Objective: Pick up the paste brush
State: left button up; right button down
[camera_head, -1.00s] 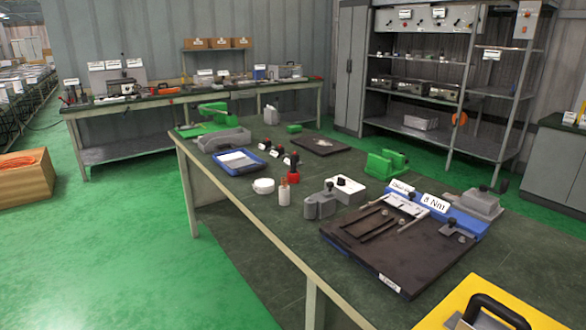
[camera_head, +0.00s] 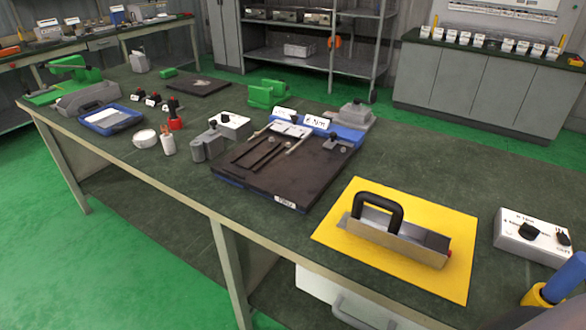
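A small pale upright holder with a thin stick-like top (camera_head: 168,145) stands on the dark green workbench (camera_head: 150,172), left of the middle. It may hold the paste brush, but it is too small to tell. A round white pot (camera_head: 145,136) stands just left of it, and a dark tool in a red base (camera_head: 175,120) stands just behind.
A grey clamp block (camera_head: 207,145) and a dark plate fixture (camera_head: 270,170) stand to the right. A black-handled tool (camera_head: 400,230) rests on a yellow mat (camera_head: 345,210). A white switch box (camera_head: 530,238) and a blue cylinder (camera_head: 565,277) are at far right.

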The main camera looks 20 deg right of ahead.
aim_at(170, 104)
jog(key=i+j, duration=0.2)
jog(key=j, duration=0.2)
jog(key=i+j+z, duration=0.1)
jog(key=j, duration=0.3)
jog(key=i+j, duration=0.3)
jog(key=i+j+z, duration=0.1)
jog(key=j, duration=0.4)
jog(key=i+j, duration=0.25)
jog(key=j, duration=0.15)
jog(key=i+j+z, duration=0.1)
jog(key=j, duration=0.35)
jog(key=i+j, duration=0.25)
jog(key=j, duration=0.15)
jog(key=i+j+z, duration=0.1)
jog(key=j, duration=0.35)
jog(key=i, duration=0.05)
